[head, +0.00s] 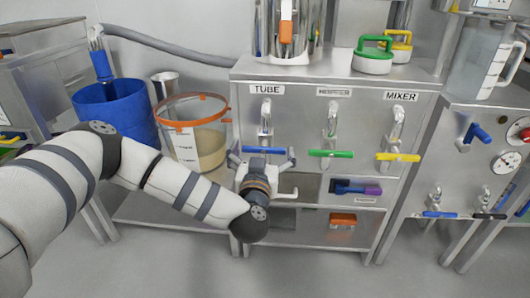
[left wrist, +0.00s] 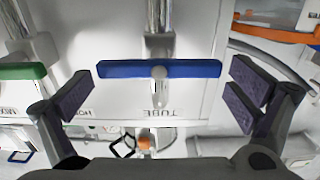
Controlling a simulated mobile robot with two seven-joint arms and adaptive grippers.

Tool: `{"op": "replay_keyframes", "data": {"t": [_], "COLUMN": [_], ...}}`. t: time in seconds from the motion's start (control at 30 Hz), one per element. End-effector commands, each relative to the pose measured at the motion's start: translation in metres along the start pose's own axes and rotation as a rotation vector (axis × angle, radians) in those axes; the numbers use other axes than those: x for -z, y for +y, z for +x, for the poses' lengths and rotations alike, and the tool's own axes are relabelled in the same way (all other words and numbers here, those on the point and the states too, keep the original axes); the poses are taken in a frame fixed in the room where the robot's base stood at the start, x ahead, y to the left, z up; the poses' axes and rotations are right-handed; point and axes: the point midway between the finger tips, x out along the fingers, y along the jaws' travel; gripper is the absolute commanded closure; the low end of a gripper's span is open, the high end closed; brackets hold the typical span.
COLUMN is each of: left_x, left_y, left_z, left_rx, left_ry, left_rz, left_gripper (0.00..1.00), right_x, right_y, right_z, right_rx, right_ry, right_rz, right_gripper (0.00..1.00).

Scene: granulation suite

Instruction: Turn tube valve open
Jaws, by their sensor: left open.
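The tube valve has a blue bar handle (head: 264,150) lying horizontal under the "TUBE" label (head: 267,90) on the steel cabinet front. A metal valve body (head: 266,118) rises above the handle. My left gripper (head: 262,158) is open in front of the handle, one finger toward each end. In the left wrist view, which looks upside down, the blue handle (left wrist: 190,69) spans most of the gap between the dark finger pads of my left gripper (left wrist: 160,92). Gaps show between pads and handle ends, so nothing is gripped. My right gripper is in neither view.
To the right are a green-handled valve (head: 331,153) and a yellow-handled valve (head: 398,157) under "MIXER". A clear bin with an orange rim (head: 193,123) and a blue bin (head: 115,108) stand left of the cabinet (head: 300,77). Below are shelves with an orange box (head: 343,220).

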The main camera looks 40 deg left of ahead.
Motion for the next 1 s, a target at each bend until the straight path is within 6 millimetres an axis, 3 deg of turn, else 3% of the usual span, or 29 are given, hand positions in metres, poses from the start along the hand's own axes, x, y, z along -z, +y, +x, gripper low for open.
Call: {"op": "replay_keyframes", "data": {"t": [0.13,0.37,0.53,0.57,1.0], "left_x": [-0.001,0.001,0.001,0.001,0.006], "left_y": [0.0,0.0,0.0,0.0,0.0], "left_z": [0.013,0.014,0.014,0.014,0.014], "left_rx": [0.001,-0.001,-0.001,-0.001,-0.002], "left_ry": [0.0,0.0,0.0,0.0,0.005], "left_rz": [0.0,-0.001,-0.001,-0.001,-0.086], "left_gripper": [0.0,0.0,0.34,0.37,0.37], "right_x": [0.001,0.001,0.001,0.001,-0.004], "right_y": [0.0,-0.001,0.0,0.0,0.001], "right_z": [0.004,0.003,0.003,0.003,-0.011], "right_rx": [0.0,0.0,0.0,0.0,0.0], "right_ry": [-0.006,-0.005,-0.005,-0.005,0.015], "right_rz": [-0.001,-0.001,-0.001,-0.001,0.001], "right_gripper": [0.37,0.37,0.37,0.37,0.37]}}
